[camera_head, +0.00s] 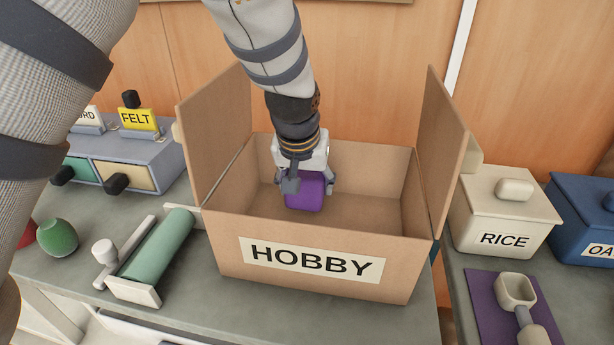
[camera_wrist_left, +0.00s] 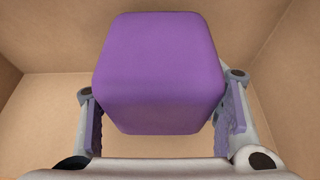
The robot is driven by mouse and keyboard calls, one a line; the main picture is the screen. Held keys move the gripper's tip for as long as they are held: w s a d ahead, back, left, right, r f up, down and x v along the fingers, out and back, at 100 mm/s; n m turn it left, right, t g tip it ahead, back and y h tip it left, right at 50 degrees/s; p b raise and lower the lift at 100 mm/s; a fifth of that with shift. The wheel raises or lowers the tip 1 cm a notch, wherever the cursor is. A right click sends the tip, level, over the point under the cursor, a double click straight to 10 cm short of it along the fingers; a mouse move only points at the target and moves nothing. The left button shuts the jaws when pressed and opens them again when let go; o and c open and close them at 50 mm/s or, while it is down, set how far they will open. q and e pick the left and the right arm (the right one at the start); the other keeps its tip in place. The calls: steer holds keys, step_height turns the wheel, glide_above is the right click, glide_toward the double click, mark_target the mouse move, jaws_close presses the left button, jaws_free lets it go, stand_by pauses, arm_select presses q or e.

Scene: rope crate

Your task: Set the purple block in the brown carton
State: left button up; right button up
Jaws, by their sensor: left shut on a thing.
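The purple block (camera_head: 306,192) is between the fingers of my left gripper (camera_head: 305,188), inside the open brown carton (camera_head: 226,246) labelled HOBBY. In the left wrist view the purple block (camera_wrist_left: 160,70) fills the middle, with a finger on each side, and the carton's inner walls and floor (camera_wrist_left: 60,110) show around it. My left gripper is shut on the block. Whether the block touches the carton floor cannot be told. My right gripper is in neither view.
The carton's side flaps (camera_head: 215,125) stand up. Left of it are a green roller (camera_head: 158,250), a green egg-shaped object (camera_head: 58,238) and a grey drawer unit (camera_head: 150,155). Right of it are a RICE box (camera_head: 480,212), a blue box (camera_head: 575,215) and a scoop on a purple mat (camera_head: 487,310).

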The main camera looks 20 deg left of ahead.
arm_select(q)
steer(key=shift+f, duration=0.4)
stand_by(0.4)
steer(key=o, duration=1.5)
